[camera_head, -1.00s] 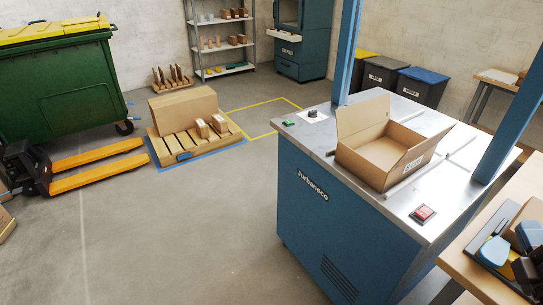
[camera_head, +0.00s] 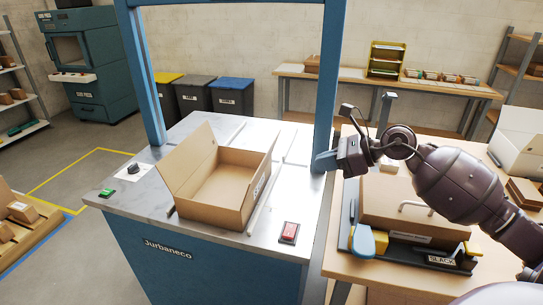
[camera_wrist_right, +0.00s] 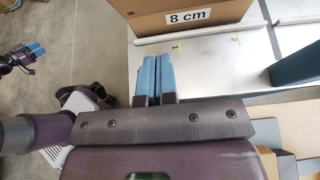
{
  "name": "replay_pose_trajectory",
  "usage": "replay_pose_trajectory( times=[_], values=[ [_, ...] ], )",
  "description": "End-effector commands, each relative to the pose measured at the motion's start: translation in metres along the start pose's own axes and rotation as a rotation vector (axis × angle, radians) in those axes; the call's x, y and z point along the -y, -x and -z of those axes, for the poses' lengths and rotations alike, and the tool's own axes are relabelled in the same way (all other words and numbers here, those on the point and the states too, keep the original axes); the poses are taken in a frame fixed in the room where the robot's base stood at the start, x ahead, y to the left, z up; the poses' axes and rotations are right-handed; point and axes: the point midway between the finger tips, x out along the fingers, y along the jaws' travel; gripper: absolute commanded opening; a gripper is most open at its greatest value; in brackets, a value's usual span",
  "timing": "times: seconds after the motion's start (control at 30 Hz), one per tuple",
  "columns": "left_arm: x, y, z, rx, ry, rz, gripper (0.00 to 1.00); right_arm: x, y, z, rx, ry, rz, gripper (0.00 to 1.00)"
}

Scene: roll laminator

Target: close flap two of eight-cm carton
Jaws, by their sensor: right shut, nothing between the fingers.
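The open brown carton (camera_head: 232,208) sits on the metal top of the blue machine. One large flap (camera_head: 188,160) stands up and leans outward on its left side. The inside shows empty.
The blue frame post (camera_head: 328,90) rises behind and right of the carton. A red switch (camera_head: 289,232) and a green button (camera_head: 107,192) are on the machine top (camera_head: 150,205). A wooden table (camera_head: 337,268) with a tool tray stands at the right.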

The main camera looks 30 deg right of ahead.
Motion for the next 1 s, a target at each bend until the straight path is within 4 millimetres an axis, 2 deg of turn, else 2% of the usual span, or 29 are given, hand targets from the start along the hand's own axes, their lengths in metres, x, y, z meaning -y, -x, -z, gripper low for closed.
replay_pose_trajectory(
  times=[0.17, 0.67, 0.8, 1.0],
  values=[
    [0.000, 0.000, 0.000, 0.000, 0.000, 0.000, 0.43, 0.000, -0.015, -0.001, 0.001, 0.001, -0.002, 0.00],
    [0.000, 0.001, 0.002, -0.002, 0.000, 0.000, 0.43, -0.001, -0.102, -0.002, 0.004, -0.001, -0.003, 0.00],
    [0.001, 0.003, 0.007, -0.007, 0.000, 0.001, 0.43, 0.000, -0.113, -0.017, 0.004, 0.002, 0.000, 0.00],
    [0.001, 0.004, 0.010, -0.009, 0.001, 0.001, 0.43, 0.000, -0.125, -0.027, 0.001, 0.000, 0.000, 0.00]
  ],
)
